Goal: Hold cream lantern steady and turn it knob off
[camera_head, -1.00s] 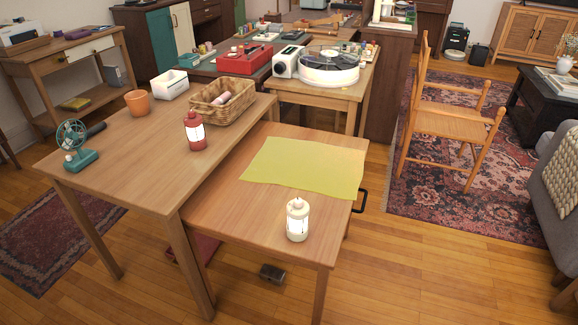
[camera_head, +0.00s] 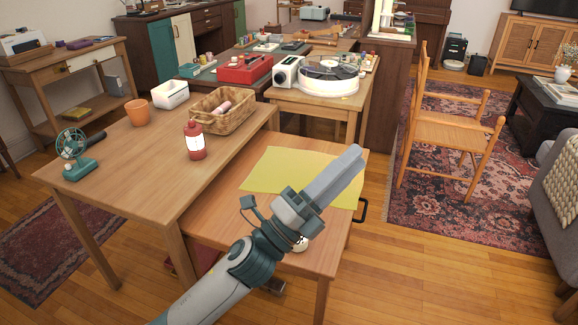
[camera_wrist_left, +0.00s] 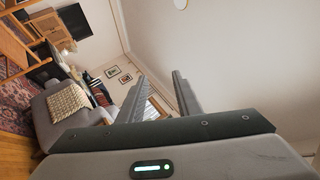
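The cream lantern (camera_head: 302,245) stands on the lower wooden table (camera_head: 225,215) in the head view. My left arm covers most of it; only a small pale part shows below the wrist, and its knob is hidden. My left gripper (camera_head: 352,160) is above the table, on the camera's side of the lantern, pointing up and right. In the left wrist view its two fingers (camera_wrist_left: 160,80) stand apart with nothing between them. The lantern does not show in that view. My right gripper is in neither view.
A yellow cloth (camera_head: 275,170) lies on the lower table. The higher table (camera_head: 120,165) at left holds a red lantern (camera_head: 194,141), a wicker basket (camera_head: 225,115), an orange pot (camera_head: 137,113) and a teal fan (camera_head: 76,154). A wooden chair (camera_head: 440,130) stands at right.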

